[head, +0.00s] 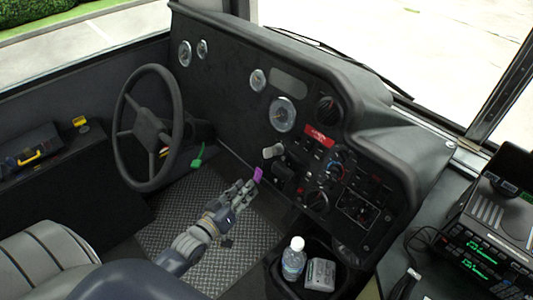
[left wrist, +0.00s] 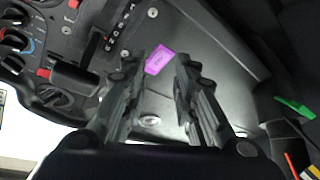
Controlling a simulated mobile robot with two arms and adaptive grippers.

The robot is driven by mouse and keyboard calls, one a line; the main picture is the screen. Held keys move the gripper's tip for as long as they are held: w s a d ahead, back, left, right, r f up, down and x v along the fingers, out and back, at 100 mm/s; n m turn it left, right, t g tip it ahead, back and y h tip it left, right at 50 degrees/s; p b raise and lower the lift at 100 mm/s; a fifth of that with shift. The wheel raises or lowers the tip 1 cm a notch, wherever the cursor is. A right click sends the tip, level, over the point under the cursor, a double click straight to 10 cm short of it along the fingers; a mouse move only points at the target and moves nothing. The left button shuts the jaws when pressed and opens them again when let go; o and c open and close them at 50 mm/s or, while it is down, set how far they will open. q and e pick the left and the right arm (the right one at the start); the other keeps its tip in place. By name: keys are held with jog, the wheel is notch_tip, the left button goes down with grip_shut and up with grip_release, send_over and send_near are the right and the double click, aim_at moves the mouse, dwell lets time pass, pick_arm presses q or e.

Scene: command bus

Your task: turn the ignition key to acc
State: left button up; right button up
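A purple key-like piece (head: 258,174), which I take for the ignition key, shows at the lower dash in the head view. In the left wrist view the purple piece (left wrist: 159,59) lies just beyond and between my fingertips, against a dark grey panel. My left gripper (head: 247,186) is close in front of it, its fingers apart with nothing held. The left wrist view shows both fingers (left wrist: 168,72) spread. I cannot tell whether a finger touches the purple piece. The key's slot and any position marks cannot be made out. My right gripper is not in view.
The steering wheel (head: 148,128) stands left of my arm. A gear lever (head: 273,151) and several dash knobs are close by on the right. A green tag (head: 197,163) hangs beneath the wheel. A water bottle (head: 293,259) stands in a bin at the lower middle.

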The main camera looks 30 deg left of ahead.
pick_arm(q)
jog(key=t, duration=0.2)
send_near(264, 155)
jog(key=w, duration=0.1)
jog(key=shift+h, duration=0.3)
jog(key=w, duration=0.9)
jog(key=shift+w+d+r, duration=0.15)
jog(key=shift+w+d, duration=0.1)
jog(key=shift+d, duration=0.1)
jog(key=shift+w, duration=0.45)
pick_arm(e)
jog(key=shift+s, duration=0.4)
pick_arm(q)
jog(key=shift+d, duration=0.1)
grip_shut()
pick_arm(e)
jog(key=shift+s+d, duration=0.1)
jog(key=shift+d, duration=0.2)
